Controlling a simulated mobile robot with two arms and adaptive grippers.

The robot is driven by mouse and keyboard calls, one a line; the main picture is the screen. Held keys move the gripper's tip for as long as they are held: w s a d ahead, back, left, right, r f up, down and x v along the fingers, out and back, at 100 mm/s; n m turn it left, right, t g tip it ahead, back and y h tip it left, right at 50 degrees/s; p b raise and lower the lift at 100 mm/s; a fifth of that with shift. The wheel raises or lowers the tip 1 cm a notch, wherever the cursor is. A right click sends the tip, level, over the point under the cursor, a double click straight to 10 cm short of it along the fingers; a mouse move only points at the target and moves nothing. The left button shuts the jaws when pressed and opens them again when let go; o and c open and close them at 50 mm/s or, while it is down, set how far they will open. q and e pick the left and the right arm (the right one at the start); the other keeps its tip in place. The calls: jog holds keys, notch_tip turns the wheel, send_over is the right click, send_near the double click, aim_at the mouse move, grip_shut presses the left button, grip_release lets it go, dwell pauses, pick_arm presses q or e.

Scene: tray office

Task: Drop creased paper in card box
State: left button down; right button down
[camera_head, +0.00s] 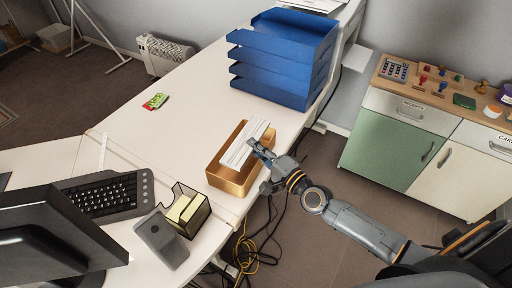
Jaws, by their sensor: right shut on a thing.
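The card box (228,182) is a tan, open-topped box on the white desk, near its right edge. A white sheet of paper with printed lines (240,148) stands tilted over the box, its lower part reaching into the opening. My right gripper (258,150) is shut on the paper's right edge, above the box's right side. I cannot tell whether the paper touches the box floor, and creases are too small to make out. My left gripper is not in view.
A blue letter tray stack (283,62) stands behind the box. A mesh note holder (188,210), a grey phone (161,238), a keyboard (105,194) and a monitor (50,245) are at left. A green cabinet (390,145) stands right, past a floor gap with cables (246,250).

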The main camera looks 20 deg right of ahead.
jog(key=shift+f, duration=0.3)
jog(key=c, duration=1.3)
grip_release()
jog(key=shift+c, duration=0.2)
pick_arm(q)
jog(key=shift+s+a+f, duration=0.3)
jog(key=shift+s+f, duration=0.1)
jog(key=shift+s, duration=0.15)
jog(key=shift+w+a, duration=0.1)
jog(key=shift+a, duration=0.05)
pick_arm(e)
jog(key=shift+s, duration=0.1)
jog(key=shift+s+d+f, duration=0.1)
jog(key=shift+s, duration=0.15)
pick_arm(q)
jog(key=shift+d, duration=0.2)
pick_arm(e)
jog(key=v, duration=1.1)
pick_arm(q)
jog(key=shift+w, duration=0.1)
pick_arm(e)
jog(key=shift+s+d, duration=0.1)
